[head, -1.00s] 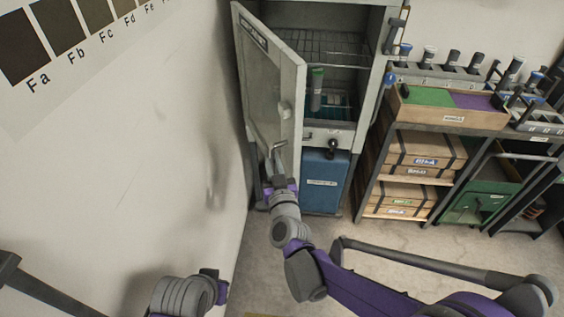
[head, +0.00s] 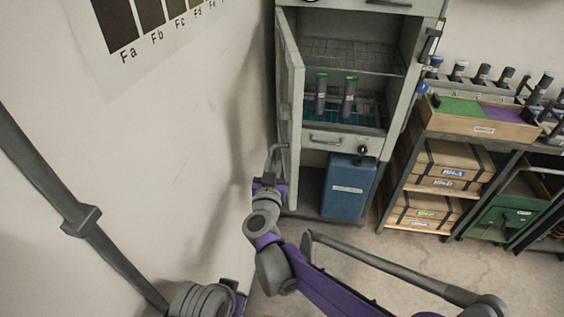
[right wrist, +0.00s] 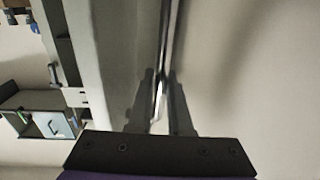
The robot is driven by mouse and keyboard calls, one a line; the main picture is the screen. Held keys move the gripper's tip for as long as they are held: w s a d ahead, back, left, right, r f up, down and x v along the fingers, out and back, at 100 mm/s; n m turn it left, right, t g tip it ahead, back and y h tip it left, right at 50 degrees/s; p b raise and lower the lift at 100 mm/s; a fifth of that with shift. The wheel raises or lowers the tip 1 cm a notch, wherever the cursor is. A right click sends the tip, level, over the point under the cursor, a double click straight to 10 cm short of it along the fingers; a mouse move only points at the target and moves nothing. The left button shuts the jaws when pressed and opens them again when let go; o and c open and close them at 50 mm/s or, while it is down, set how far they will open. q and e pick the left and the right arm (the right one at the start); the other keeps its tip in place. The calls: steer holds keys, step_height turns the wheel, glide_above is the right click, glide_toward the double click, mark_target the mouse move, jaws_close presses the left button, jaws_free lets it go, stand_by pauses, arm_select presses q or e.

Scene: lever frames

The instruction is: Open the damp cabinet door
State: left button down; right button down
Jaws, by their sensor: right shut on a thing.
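The damp cabinet door (head: 292,95) stands swung open to the left and shows almost edge-on in the head view. The cabinet's open inside shows two green-capped tubes (head: 349,98) on a lower rack, with a wire shelf above. My right gripper (head: 275,160) is at the lower part of the door, shut on it. In the right wrist view its two fingers (right wrist: 163,105) sit either side of a narrow metal strip along the door; I cannot tell whether this is handle or edge. My left gripper is not in view.
A blue container (head: 348,190) stands below the cabinet's drawer (head: 330,140). A rack with boxes (head: 447,165) stands close on the right. The wall (head: 170,130) is close to the door's left side. Clear floor (head: 400,262) lies in front of the rack.

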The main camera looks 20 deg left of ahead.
steer(key=shift+s+a+f+h, duration=0.15)
steer(key=shift+a+h, duration=0.15)
steer(key=shift+a, duration=0.15)
steer(key=shift+s+f, duration=0.1)
steer(key=c, duration=1.1)
jaws_free()
steer(key=s, duration=0.5)
steer(key=s+d, duration=0.1)
steer(key=s, duration=0.1)
steer(key=shift+s, duration=0.25)
